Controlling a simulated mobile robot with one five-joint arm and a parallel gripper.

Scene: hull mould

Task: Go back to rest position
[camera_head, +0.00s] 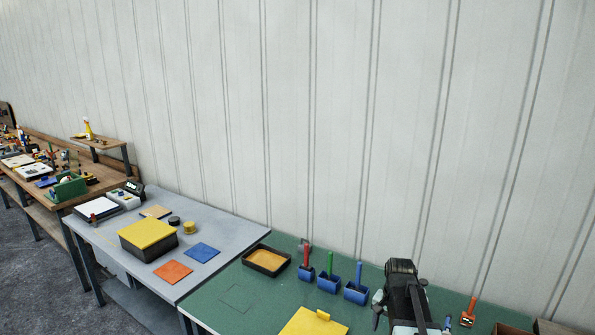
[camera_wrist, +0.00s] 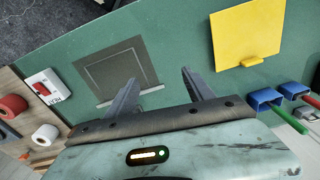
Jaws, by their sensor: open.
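My gripper (camera_wrist: 159,82) shows in the wrist view with its two fingers apart and nothing between them. It is above the green table top (camera_wrist: 180,42), close to a dark outlined square (camera_wrist: 112,66) marked on that surface. In the head view, my arm (camera_head: 405,295) stands at the lower right over the green table (camera_head: 225,312); the fingers cannot be made out there.
A yellow flat piece (camera_head: 313,322) lies on the green table. Blue-headed tools with red (camera_head: 306,262), green (camera_head: 330,270) and blue handles stand near the wall, beside a black tray (camera_head: 286,263). A grey table (camera_head: 225,228) with a yellow-lidded box (camera_head: 148,232) is left.

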